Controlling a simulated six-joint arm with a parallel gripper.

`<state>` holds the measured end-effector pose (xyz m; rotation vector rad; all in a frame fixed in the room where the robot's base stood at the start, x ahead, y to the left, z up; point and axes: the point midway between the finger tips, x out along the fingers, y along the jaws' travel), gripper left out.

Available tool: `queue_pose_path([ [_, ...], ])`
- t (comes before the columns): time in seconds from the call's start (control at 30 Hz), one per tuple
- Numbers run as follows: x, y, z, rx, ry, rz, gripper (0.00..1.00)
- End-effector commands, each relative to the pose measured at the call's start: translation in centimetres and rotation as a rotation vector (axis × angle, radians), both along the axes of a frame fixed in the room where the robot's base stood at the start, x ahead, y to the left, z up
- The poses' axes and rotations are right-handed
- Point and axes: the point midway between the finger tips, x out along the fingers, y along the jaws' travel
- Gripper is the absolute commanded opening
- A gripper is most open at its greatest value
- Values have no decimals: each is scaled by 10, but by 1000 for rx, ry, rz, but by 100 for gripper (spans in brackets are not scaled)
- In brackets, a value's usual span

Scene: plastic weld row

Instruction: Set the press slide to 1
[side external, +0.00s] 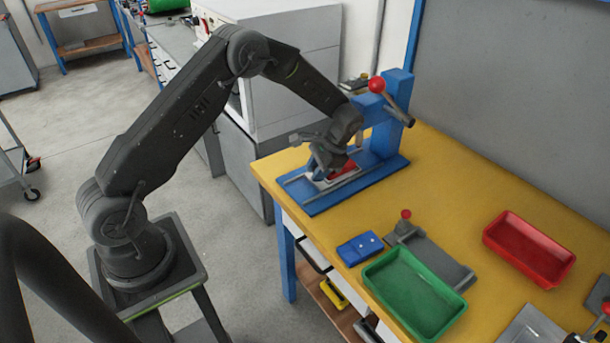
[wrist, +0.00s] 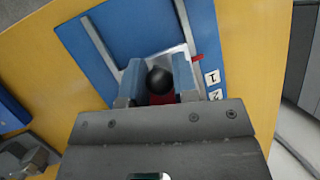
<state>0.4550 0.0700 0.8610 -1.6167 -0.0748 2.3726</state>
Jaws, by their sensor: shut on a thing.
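The blue press stands at the back of the yellow table, with its upright column (side external: 392,112) and a flat base (side external: 318,203) carrying two rails. The press slide, a pale plate (wrist: 182,36) with a black ball knob (wrist: 159,79) and a red part below it, lies between the rails. My gripper (wrist: 157,84) is shut on the knob, one finger on either side; it also shows low over the slide in the side view (side external: 327,163). A red pointer (wrist: 197,58) sticks out from the slide, just above the label 1 (wrist: 211,77) in the wrist view. The label 2 (wrist: 215,95) is partly hidden.
A red-knobbed lever (side external: 377,86) rises from the press column. A blue block (side external: 360,248), a grey fixture (side external: 430,255), a green tray (side external: 412,295) and a red tray (side external: 528,248) stand nearer the front. Yellow table lies clear between the press and the red tray.

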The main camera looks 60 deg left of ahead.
Motion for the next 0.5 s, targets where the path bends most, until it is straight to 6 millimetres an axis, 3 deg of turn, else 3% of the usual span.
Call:
queue_pose_path([
  [0.4,8,0,1,-1,-4,-1,0],
  [0.43,8,0,1,-1,-3,-1,29],
  [0.5,8,0,1,-1,-3,-1,36],
])
